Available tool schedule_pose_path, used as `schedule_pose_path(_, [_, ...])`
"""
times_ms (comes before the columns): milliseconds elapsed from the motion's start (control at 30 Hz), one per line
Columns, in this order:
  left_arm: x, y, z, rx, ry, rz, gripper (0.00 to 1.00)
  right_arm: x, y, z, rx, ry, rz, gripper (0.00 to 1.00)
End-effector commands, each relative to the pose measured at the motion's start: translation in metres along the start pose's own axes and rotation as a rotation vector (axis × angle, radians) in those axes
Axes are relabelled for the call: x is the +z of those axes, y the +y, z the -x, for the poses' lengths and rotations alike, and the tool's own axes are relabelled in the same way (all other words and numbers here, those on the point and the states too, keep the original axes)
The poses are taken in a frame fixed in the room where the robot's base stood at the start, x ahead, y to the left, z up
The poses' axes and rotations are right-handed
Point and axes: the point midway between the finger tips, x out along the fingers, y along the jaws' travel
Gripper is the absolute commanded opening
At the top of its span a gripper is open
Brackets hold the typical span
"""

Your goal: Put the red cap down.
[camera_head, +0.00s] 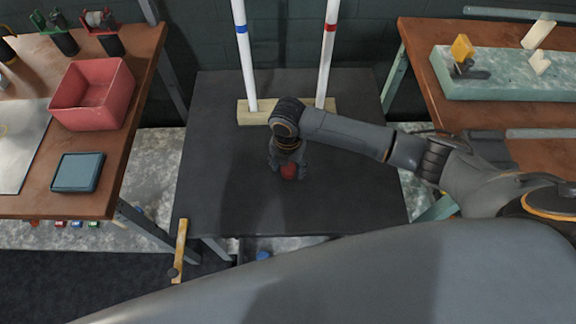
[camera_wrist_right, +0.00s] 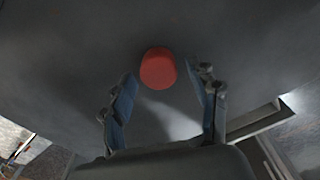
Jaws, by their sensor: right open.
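The red cap (camera_head: 289,172) is on or just over the dark table (camera_head: 230,190), in front of the wooden block with two tubes. My right gripper (camera_head: 288,170) is above it, pointing down. In the right wrist view the red cap (camera_wrist_right: 158,69) lies between and just beyond the tips of my open right gripper (camera_wrist_right: 162,85). Clear gaps show between the cap and both blue-padded fingers. My left gripper is not in view.
A wooden block (camera_head: 246,112) holds two upright white tubes, one with a blue band (camera_head: 241,30) and one with a red band (camera_head: 330,28). A red bin (camera_head: 92,93) stands on the left bench. A green-grey slab (camera_head: 500,88) lies on the right bench. The dark table's front is clear.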

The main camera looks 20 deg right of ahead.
Motion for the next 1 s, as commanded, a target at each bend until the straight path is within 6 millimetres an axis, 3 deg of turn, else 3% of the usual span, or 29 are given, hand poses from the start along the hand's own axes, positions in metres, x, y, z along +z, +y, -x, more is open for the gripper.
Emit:
schedule_pose_path(533, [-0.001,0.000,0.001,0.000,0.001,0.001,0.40,0.001,0.001,0.102,0.003,-0.002,0.000,0.60])
schedule_pose_path(700, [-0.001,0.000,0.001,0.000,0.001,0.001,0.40,0.000,0.001,0.117,0.002,0.000,-0.001,0.60])
schedule_pose_path(1000, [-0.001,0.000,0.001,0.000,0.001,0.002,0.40,0.000,0.000,0.120,0.000,0.000,-0.001,0.60])
